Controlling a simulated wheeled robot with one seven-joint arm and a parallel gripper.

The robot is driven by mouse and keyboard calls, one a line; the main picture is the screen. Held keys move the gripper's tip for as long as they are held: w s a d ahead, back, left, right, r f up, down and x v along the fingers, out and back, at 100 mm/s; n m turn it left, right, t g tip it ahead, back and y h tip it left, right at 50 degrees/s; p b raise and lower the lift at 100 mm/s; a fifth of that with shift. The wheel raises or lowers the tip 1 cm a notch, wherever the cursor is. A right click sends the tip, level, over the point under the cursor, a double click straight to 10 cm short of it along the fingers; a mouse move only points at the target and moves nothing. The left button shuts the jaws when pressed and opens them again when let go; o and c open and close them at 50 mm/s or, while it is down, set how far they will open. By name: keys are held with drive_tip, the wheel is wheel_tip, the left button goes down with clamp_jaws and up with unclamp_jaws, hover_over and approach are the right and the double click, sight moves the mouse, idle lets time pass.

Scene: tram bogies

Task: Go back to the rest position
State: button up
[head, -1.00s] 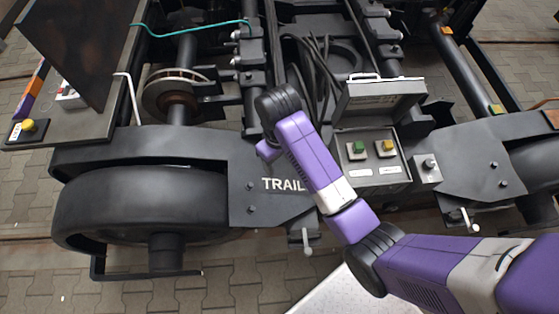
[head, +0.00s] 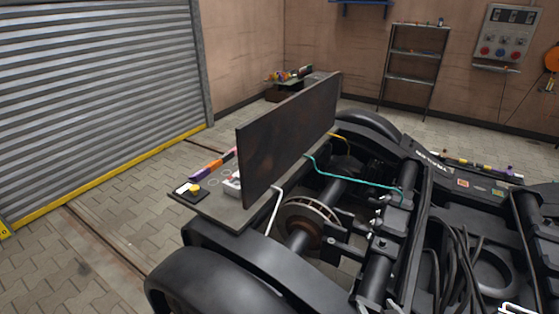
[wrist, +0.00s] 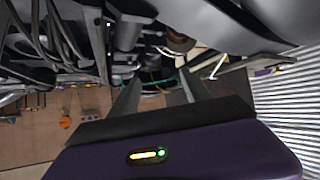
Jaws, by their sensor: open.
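My gripper (wrist: 160,88) shows in the wrist view, its two dark fingers spread apart with nothing seen between them. The wrist picture looks upside down, with the black bogie frame across the top. My arm and gripper do not show in the head view now. The tram bogie (head: 225,285) fills the lower middle and right of the head view, with a wheel and a brake disc (head: 308,222) near its left side.
A roller shutter (head: 95,95), a shelf rack (head: 412,65) and a wall control panel (head: 507,40) stand beyond. Paved floor is clear at left.

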drive_tip(key=s+a+r+t, duration=0.1)
drive_tip(key=s+r+t, duration=0.1)
drive_tip(key=s+r, duration=0.5)
drive_tip(key=s+a+r+t, duration=0.1)
drive_tip(key=s+r+t, duration=0.1)
drive_tip(key=s, duration=0.8)
drive_tip(key=s+a+r+t, duration=0.1)
drive_tip(key=s+r+t, duration=0.1)
drive_tip(key=s+r, duration=0.5)
drive_tip(key=s+f+g, duration=0.2)
drive_tip(key=s+f, duration=0.1)
drive_tip(key=s, duration=0.7)
drive_tip(key=shift+s+f+y, duration=0.15)
drive_tip(key=shift+f+y, duration=0.1)
drive_tip(key=shift+y, duration=0.15)
drive_tip(key=shift+a, duration=0.1)
